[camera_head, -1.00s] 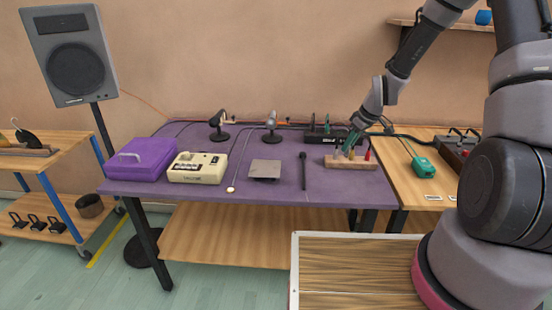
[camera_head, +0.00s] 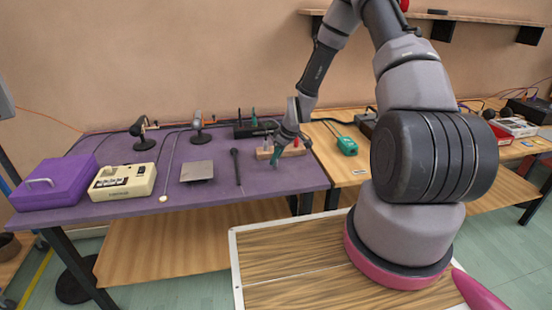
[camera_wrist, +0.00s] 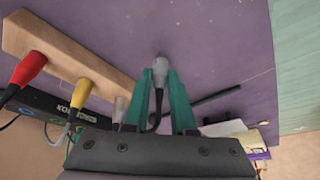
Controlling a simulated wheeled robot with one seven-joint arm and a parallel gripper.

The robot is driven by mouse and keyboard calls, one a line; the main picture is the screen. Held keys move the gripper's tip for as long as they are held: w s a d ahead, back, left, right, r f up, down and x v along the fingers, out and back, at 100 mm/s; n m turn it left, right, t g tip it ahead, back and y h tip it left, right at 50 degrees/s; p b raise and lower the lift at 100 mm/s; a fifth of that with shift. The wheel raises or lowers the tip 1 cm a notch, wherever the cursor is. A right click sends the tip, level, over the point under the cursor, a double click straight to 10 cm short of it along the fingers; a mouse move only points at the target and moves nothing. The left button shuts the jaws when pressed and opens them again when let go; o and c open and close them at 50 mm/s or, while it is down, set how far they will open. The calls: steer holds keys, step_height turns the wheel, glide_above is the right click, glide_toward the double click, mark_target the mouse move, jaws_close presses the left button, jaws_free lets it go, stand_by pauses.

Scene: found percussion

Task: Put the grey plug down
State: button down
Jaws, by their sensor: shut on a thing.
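My gripper (camera_head: 275,162) is over the purple table (camera_head: 215,183), just in front of the wooden block. In the wrist view its teal fingers (camera_wrist: 160,88) are shut on the grey plug (camera_wrist: 160,67), whose dark cable hangs back between them. I cannot tell whether the plug touches the table. The wooden block (camera_wrist: 52,40) lies to the left in the wrist view, apart from the held plug. A red plug (camera_wrist: 29,68), a yellow plug (camera_wrist: 78,87) and another pale grey plug (camera_wrist: 120,104) are at the block.
A dark microphone-like stick (camera_head: 237,167) and a grey square plate (camera_head: 197,172) lie left of my gripper. A cream machine (camera_head: 124,181) and a purple case (camera_head: 52,183) are farther left. A green device (camera_head: 347,145) lies on the wooden table right. Bare purple tabletop surrounds the held plug.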

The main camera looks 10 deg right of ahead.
steer(key=shift+f, duration=0.1)
steer(key=c, duration=0.7)
jaws_free()
steer(key=shift+c, duration=0.2)
